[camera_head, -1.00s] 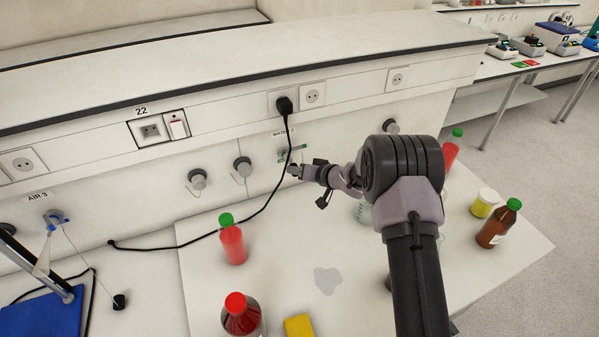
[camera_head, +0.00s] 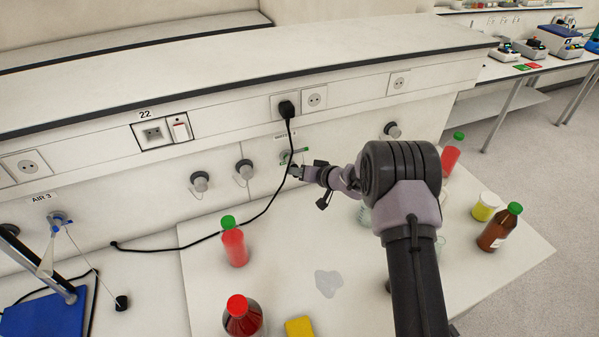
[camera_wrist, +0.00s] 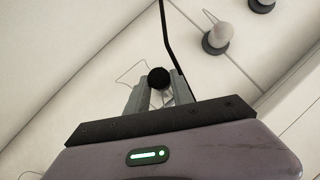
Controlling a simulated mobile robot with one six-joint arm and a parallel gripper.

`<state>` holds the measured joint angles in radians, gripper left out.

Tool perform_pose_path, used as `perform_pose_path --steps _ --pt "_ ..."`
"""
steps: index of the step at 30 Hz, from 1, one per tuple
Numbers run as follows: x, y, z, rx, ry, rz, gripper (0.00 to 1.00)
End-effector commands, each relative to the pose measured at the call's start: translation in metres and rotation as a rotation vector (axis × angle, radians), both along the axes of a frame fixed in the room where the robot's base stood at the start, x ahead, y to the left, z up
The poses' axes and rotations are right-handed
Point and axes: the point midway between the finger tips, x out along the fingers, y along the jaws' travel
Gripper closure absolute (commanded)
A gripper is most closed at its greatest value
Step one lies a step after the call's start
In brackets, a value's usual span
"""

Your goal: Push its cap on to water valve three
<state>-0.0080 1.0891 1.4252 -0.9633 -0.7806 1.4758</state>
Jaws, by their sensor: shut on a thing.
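Water valve three (camera_head: 288,156), with a green handle, sits on the white wall panel below the black plug; its label is partly hidden by the cable. My gripper (camera_head: 296,171) is at the wall just below the valve, seen from behind my arm. In the wrist view my gripper (camera_wrist: 155,95) is shut on a round black cap (camera_wrist: 158,79), with a thin wire loop to its left. The valve's outlet is not clearly visible, so I cannot tell whether the cap touches it.
A black cable (camera_head: 270,205) hangs from the plug (camera_head: 287,109) close beside my gripper. A green-capped red bottle (camera_head: 234,246), a red-capped bottle (camera_head: 242,317) and a yellow sponge (camera_head: 299,327) stand or lie on the bench (camera_head: 290,260).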

Motion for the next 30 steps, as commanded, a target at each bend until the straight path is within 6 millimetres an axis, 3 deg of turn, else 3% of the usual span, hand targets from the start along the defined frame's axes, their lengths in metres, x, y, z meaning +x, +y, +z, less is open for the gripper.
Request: perform_pose_path --steps 24,25,28,30 --pt "0.013 0.005 -0.001 0.0 0.001 0.0 1.0" --pt "0.013 0.005 -0.001 0.0 0.001 0.0 0.66" --pt "0.013 0.005 -0.001 0.0 0.001 0.0 0.47" --pt "0.013 0.005 -0.001 0.0 0.001 0.0 0.47"
